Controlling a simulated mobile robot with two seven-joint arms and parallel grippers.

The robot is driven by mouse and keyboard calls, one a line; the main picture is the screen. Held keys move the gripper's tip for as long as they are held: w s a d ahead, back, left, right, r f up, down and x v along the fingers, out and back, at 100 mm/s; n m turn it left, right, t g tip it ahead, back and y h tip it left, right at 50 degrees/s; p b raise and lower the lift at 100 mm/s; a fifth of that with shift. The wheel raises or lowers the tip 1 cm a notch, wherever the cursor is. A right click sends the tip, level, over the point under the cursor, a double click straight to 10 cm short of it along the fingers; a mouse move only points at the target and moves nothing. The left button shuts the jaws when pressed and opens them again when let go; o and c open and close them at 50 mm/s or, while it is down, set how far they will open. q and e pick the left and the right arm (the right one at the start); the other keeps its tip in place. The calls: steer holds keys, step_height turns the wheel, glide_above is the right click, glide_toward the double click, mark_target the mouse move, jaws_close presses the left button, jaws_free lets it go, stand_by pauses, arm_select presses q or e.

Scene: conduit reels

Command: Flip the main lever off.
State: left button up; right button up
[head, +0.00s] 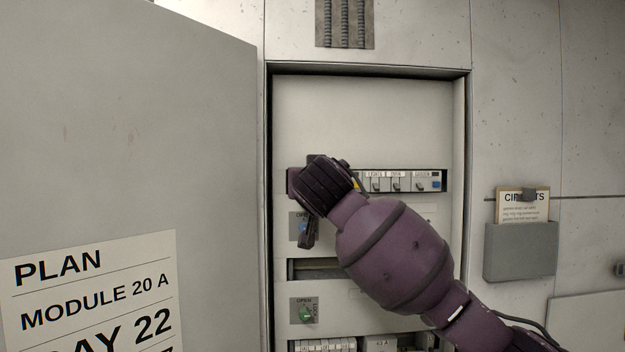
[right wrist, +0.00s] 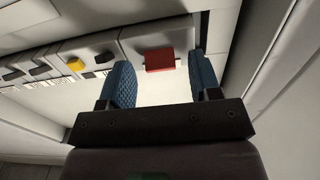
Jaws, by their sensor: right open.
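The main lever appears as a red block-shaped handle (right wrist: 160,60) on a pale module at the end of the breaker row in the right wrist view. In the head view it is hidden behind my right gripper (head: 318,188). The right gripper is open, and its blue padded fingers (right wrist: 162,72) stand on either side of the red lever. Gaps show between the lever and both fingers. My left gripper is in neither view.
The breaker row (head: 400,181) continues right with small dark switches; a yellow switch (right wrist: 76,64) is nearby. A green knob (head: 306,313) sits below. The open cabinet door (head: 140,130) fills the left. The cabinet's right frame (head: 461,130) borders the opening.

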steer(key=c, duration=0.9)
steer(key=shift+f+t+b, duration=0.35)
steer(key=shift+t+b, duration=0.7)
steer(key=shift+b, duration=1)
steer(key=shift+f+t+b, duration=0.35)
steer(key=shift+t+b, duration=0.7)
steer(key=shift+b, duration=1)
steer(key=shift+s, duration=0.1)
steer(key=o, duration=0.9)
